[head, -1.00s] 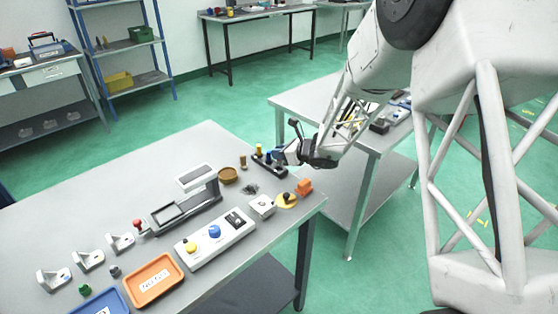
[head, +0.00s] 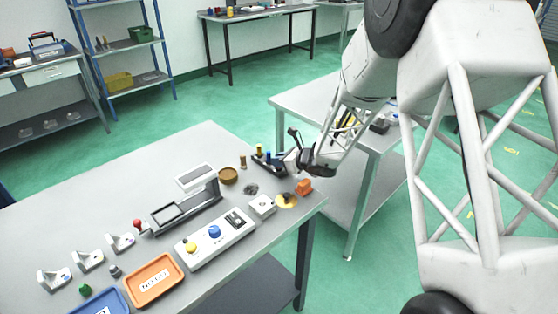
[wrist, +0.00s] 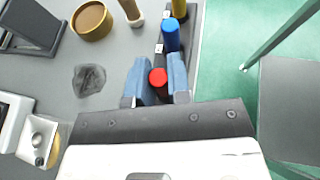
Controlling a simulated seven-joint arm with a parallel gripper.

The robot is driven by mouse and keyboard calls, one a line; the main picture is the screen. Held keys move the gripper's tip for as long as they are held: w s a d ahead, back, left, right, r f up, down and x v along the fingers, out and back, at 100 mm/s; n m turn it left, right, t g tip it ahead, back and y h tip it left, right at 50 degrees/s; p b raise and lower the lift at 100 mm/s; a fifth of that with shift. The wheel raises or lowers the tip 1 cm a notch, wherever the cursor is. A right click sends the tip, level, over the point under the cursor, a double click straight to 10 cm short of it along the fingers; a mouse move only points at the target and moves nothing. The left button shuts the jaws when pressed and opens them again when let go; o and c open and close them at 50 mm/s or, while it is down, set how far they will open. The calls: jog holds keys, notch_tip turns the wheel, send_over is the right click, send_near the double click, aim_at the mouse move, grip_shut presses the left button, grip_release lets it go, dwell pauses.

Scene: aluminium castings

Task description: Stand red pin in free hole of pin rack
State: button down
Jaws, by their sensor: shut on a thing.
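The red pin (wrist: 158,77) shows its round red top between the blue fingers of my gripper (wrist: 158,82) in the wrist view. My gripper is shut on it, at the near end of the black pin rack (wrist: 191,45). A blue pin (wrist: 170,36) and a yellow pin (wrist: 179,8) stand in the rack beyond it. In the head view the rack (head: 258,161) is at the table's right edge, partly behind my gripper (head: 286,165). The red pin's lower end and the hole under it are hidden, so I cannot tell whether it is in.
A brown round dish (wrist: 91,20), a brown-topped peg (wrist: 131,10) and a dark patch (wrist: 89,79) lie left of the rack. An orange block (head: 304,186) and a yellow disc (head: 286,201) are near the table corner. Beyond the rack's right side is floor.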

jog(key=shift+f, duration=0.15)
jog(key=c, duration=1.1)
grip_release()
jog(key=shift+r, duration=0.2)
jog(key=shift+v, duration=5.95)
